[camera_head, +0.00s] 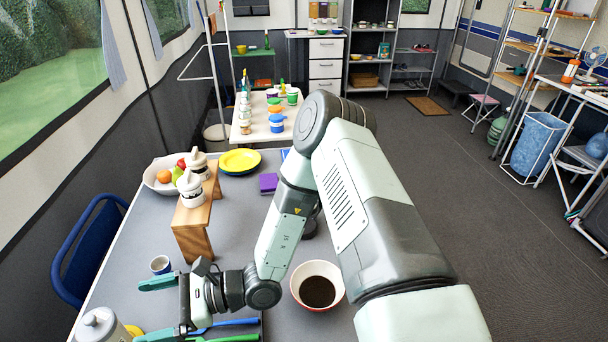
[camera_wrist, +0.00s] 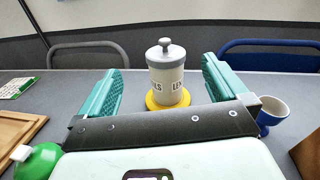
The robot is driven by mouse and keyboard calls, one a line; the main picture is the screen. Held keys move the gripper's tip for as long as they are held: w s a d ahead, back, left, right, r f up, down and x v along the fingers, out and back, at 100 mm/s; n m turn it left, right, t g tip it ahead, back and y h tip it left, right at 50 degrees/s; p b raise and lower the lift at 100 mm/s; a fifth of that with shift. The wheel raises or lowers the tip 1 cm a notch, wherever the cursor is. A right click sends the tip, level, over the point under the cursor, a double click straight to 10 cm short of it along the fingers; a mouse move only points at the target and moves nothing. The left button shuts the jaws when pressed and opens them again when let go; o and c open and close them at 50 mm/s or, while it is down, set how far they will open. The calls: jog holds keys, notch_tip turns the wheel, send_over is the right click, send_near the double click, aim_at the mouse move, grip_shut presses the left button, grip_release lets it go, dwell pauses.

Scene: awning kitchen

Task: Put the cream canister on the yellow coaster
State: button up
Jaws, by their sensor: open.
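The cream canister (camera_wrist: 166,80), with a grey knobbed lid and dark lettering, stands upright on the yellow coaster (camera_wrist: 182,99) in the wrist view. The coaster shows around its base at both sides and in front. In the head view the canister (camera_head: 98,328) is at the bottom left, cut off by the frame edge, with a sliver of the coaster (camera_head: 134,331) beside it. My gripper (camera_head: 147,312) is open and empty. In the wrist view its teal fingers (camera_wrist: 161,66) appear left and right of the canister, with visible gaps on both sides.
A small blue-and-white cup (camera_head: 160,264) stands near one finger. A wooden riser (camera_head: 192,237) carries two other lettered canisters (camera_head: 190,187). A red-rimmed bowl (camera_head: 318,287) with dark contents stands to the right. Blue and green utensils (camera_head: 232,325) lie below my wrist.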

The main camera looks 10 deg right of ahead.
jog(key=s+d+r+n+t+h, duration=0.2)
jog(key=d+r+n+h, duration=0.3)
jog(key=d+r, duration=0.6)
jog(key=s+d+r+n+t+h, duration=0.3)
jog(key=d+r+n+h, duration=0.2)
jog(key=d+r, duration=0.6)
jog(key=s+d+r+n+t+h, duration=0.2)
jog(key=d+r+n+h, duration=0.3)
jog(key=d+r, duration=0.5)
jog(key=d+t+h, duration=0.1)
jog(key=d+h, duration=0.1)
jog(key=shift+s+r+h, duration=0.15)
jog(key=shift+r+h, duration=0.15)
jog(key=shift+r, duration=0.1)
